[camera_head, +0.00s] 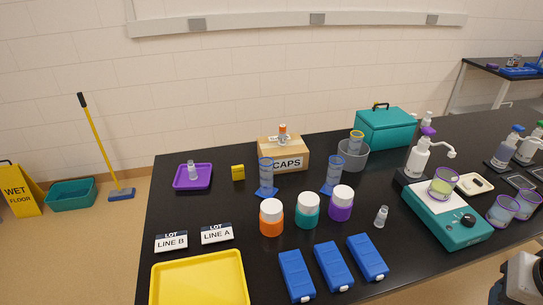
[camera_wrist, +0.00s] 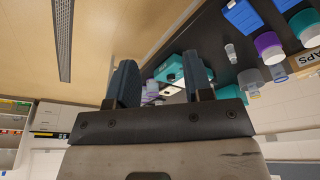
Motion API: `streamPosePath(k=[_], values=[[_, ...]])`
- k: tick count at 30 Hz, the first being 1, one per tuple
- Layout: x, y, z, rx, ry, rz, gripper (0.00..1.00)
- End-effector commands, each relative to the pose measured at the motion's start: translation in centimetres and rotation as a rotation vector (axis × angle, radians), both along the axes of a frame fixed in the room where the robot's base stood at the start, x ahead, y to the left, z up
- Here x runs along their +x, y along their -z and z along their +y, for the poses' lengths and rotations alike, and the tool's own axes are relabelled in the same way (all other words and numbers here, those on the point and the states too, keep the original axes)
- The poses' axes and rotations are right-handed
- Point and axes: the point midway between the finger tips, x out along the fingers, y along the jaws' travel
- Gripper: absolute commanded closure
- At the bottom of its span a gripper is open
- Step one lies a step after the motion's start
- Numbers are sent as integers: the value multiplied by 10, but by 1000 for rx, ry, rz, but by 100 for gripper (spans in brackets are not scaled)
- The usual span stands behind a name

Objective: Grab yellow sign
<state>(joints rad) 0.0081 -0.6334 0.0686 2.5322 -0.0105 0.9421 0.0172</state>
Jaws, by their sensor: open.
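A yellow "WET FLOOR" sign (camera_head: 20,190) stands on the floor at the far left of the head view, left of the table and partly cut off by the picture edge. My gripper (camera_wrist: 160,65) shows in the wrist view with its two dark fingers wide apart and nothing between them. Part of my arm shows at the lower right corner of the head view, far from the sign. The sign does not show in the wrist view.
The black table (camera_head: 200,255) holds bottles, a yellow tray (camera_head: 200,281), blue boxes, a teal scale (camera_head: 447,215) and a cardboard box (camera_head: 283,154). A teal bin (camera_head: 72,195) and a broom (camera_head: 101,145) are on the floor between the sign and the table.

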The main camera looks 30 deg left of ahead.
Motion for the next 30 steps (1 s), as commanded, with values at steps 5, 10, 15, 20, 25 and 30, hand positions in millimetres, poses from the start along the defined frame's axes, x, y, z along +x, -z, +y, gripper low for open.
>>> streamPosePath(k=[5, 10, 15, 20, 25, 30], values=[[0, 0, 0, 0, 0, 0, 53], [0, -6, 0, 0, 0, -1, 53], [0, -30, 0, 0, 0, -3, 53], [3, -53, 1, -1, -10, 2, 53], [19, -60, 10, -11, -76, 10, 53], [42, -73, 23, -24, -174, 18, 53]])
